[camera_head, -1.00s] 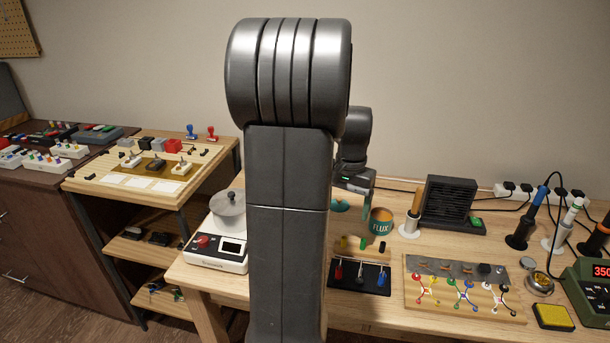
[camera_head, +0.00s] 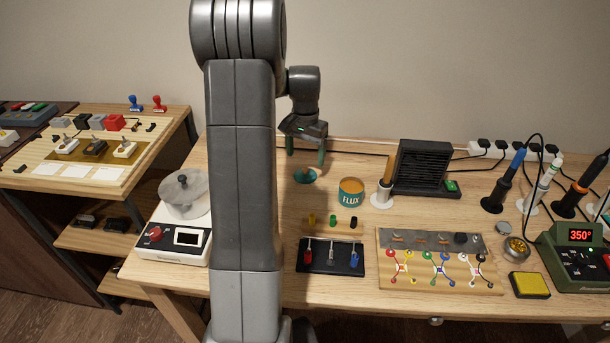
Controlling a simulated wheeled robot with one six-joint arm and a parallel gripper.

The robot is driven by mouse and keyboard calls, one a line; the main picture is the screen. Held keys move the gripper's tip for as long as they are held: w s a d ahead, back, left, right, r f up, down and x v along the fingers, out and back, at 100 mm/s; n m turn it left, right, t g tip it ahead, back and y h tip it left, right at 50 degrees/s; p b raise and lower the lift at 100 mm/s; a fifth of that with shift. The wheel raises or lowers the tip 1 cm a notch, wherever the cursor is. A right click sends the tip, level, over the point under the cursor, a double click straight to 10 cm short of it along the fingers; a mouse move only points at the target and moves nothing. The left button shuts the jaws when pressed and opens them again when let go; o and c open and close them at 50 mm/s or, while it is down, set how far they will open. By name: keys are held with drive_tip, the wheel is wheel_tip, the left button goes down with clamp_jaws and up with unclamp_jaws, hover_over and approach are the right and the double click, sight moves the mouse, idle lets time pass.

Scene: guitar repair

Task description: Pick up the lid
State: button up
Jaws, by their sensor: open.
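A teal lid (camera_head: 311,178) with a small orange-brown knob lies on the wooden table, left of the flux tin. The teal flux tin (camera_head: 350,193) is open at the top and shows orange inside. My gripper (camera_head: 306,160) is open, its two green fingers pointing down. It hangs just above and behind the lid, with the knob near the gap between the fingertips. I cannot tell how far apart the fingertips and lid are in depth. Nothing is held.
Small coloured cylinders (camera_head: 332,221) and a black clip tray (camera_head: 331,257) lie in front.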

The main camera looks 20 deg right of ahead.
sight(305, 169)
drive_tip(key=f, duration=0.5)
drive_tip(key=shift+s+f, duration=0.2)
drive_tip(key=shift+s+a, duration=0.1)
drive_tip(key=c, duration=1.2)
drive_tip(key=shift+c, duration=0.2)
